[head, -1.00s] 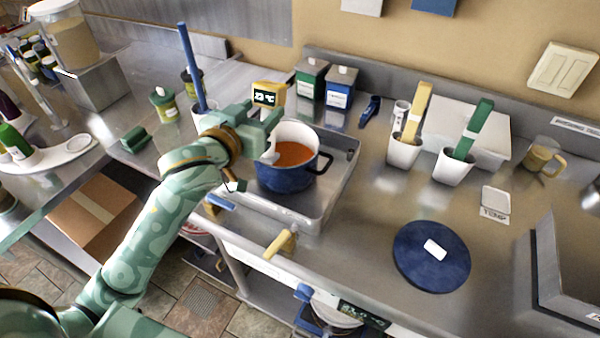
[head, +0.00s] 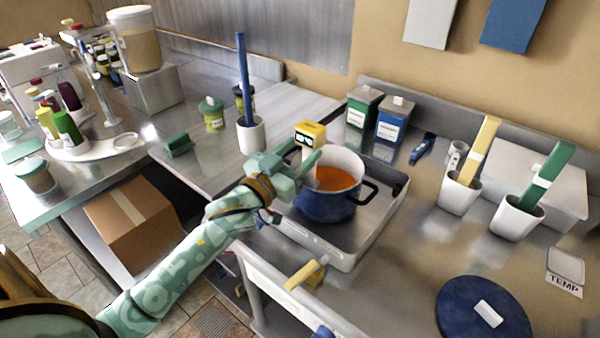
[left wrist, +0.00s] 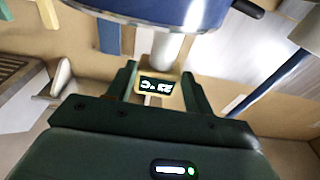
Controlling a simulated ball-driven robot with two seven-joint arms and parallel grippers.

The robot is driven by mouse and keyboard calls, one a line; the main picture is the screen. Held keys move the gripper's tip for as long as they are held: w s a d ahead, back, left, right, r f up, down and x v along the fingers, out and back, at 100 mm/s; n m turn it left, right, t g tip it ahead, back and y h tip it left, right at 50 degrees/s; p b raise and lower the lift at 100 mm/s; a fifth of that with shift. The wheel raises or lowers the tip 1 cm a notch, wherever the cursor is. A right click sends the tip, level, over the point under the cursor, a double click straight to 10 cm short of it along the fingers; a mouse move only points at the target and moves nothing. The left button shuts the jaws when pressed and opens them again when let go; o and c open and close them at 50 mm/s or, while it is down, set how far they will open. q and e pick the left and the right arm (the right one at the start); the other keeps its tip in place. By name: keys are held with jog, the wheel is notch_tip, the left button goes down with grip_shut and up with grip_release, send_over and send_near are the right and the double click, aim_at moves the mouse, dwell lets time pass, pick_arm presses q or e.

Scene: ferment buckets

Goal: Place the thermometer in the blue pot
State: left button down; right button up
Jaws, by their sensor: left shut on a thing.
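The thermometer (head: 312,131) has a yellow head with a dark display and a pale stem. My left gripper (head: 303,168) is shut on it at the left rim of the blue pot (head: 325,208). In the left wrist view, the thermometer's display (left wrist: 156,86) sits between the two fingers (left wrist: 158,90), with the stem pointing towards the blue pot (left wrist: 165,8). The pot stands upright and holds orange-red liquid. The stem's lower end is hidden by the gripper, so I cannot tell whether it is inside the rim. My right gripper is not in view.
The pot stands in a metal tray (head: 345,262). A white cup (head: 251,135) with a tall blue stick stands behind left. Green (head: 361,106) and blue (head: 393,121) canisters stand behind. White cups (head: 458,195) with paddles and a blue disc (head: 484,310) lie right.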

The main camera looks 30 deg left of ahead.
pick_arm(q)
notch_tip(320, 180, down, 4)
jog(key=shift+b, duration=0.65)
jog(key=shift+f, duration=0.1)
jog(key=c, duration=0.6)
grip_release()
jog(key=shift+f, duration=0.1)
jog(key=s, duration=0.4)
jog(key=s+a+f+p, duration=0.1)
jog(key=s, duration=0.6)
jog(key=shift+s+a+f, duration=0.15)
jog(key=shift+s+a, duration=0.15)
jog(key=shift+s, duration=0.1)
